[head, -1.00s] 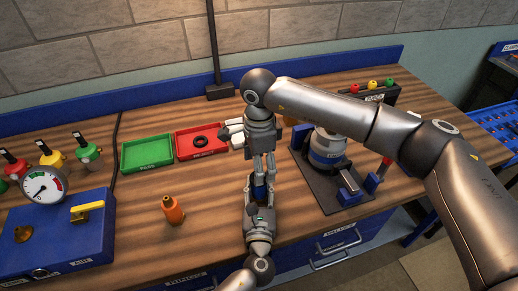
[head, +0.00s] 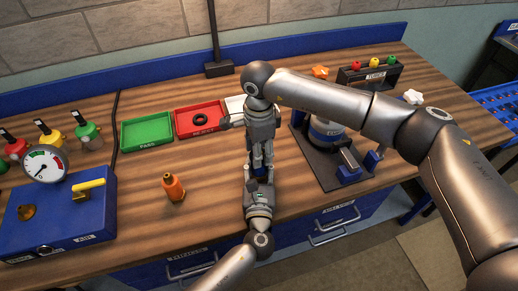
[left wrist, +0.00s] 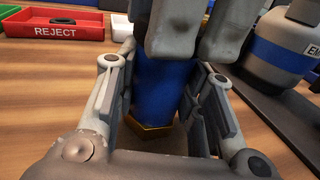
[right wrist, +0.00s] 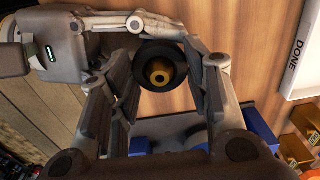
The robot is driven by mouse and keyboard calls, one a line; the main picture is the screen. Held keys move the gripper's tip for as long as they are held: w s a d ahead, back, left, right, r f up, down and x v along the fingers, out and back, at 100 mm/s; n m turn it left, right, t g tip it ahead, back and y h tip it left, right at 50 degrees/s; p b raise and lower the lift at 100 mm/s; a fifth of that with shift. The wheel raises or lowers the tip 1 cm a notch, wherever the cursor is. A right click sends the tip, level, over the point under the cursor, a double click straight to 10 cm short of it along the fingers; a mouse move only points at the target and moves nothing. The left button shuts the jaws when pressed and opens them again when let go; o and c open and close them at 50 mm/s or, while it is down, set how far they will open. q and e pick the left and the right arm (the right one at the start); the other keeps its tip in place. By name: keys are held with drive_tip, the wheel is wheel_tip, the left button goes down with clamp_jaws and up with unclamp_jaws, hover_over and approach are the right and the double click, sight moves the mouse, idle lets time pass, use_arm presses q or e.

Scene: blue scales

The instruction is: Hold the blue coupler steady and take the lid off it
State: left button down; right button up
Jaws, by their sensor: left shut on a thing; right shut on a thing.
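The blue coupler (left wrist: 160,88) stands upright in the left wrist view, with a brass hex part at its lower end. My left gripper (head: 260,184) is shut around its body from the front. My right gripper (head: 262,172) points down from above and is shut at its upper end; its fingers hide much of the coupler's top in the left wrist view. In the right wrist view, a dark round piece with a brass centre (right wrist: 160,72) sits end-on between the right fingers. I cannot tell whether this lid end is seated or loose.
A green tray (head: 123,147) and a red reject tray (head: 177,131) lie at the back left, the red one with a black ring. An orange bottle (head: 173,187) stands left of my grippers. A dark fixture base (head: 318,170) is close on the right.

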use_arm(q)
drive_tip(key=shift+f, duration=0.1)
use_arm(e)
drive_tip(key=shift+c, duration=0.5)
drive_tip(key=shift+r, duration=0.15)
drive_tip(key=shift+r, duration=1)
drive_tip(key=shift+r, duration=2)
use_arm(q)
drive_tip(key=c, duration=0.9)
unclamp_jaws()
drive_tip(key=shift+s, duration=0.1)
